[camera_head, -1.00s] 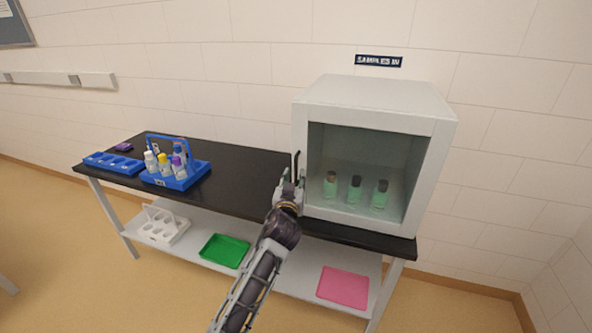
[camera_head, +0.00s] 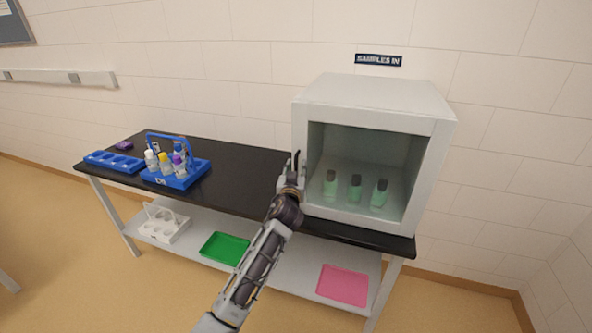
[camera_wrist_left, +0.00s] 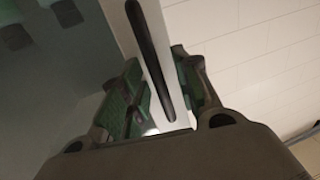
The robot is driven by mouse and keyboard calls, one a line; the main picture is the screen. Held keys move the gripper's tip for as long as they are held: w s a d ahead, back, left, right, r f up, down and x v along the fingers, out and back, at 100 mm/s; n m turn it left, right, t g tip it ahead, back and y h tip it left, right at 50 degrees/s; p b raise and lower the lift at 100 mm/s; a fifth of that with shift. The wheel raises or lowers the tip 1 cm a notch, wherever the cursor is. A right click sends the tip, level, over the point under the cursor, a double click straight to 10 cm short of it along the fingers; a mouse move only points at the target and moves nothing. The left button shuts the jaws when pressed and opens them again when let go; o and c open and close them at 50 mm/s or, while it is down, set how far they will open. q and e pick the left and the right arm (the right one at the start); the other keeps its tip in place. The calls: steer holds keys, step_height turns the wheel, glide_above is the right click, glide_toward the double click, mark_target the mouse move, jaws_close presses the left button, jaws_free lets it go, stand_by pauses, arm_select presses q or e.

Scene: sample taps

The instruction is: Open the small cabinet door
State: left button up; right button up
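The small white cabinet (camera_head: 375,97) stands at the right end of the black bench. Its glass-fronted door (camera_head: 368,150) looks shut, with three green-tinted vials (camera_head: 356,188) behind it. The dark bar handle (camera_head: 296,158) is at the door's left edge. My left gripper (camera_head: 292,180) is at this handle and hides its lower part. In the left wrist view the handle (camera_wrist_left: 150,55) runs along the white door frame between the two green-padded fingers (camera_wrist_left: 160,95). The fingers stand apart, one on each side; I see no clear grip. My right gripper is not in view.
A blue carrier (camera_head: 186,180) with several bottles and a blue rack (camera_head: 115,161) stand on the left of the bench (camera_head: 238,178). On the lower shelf are a white carrier (camera_head: 165,225), a green tray (camera_head: 225,249) and a pink tray (camera_head: 343,285). The bench's middle is clear.

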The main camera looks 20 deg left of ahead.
arm_select(q)
steer(key=shift+c, duration=0.2)
jaws_close()
steer(key=shift+s+f, duration=0.1)
steer(key=shift+s, duration=0.05)
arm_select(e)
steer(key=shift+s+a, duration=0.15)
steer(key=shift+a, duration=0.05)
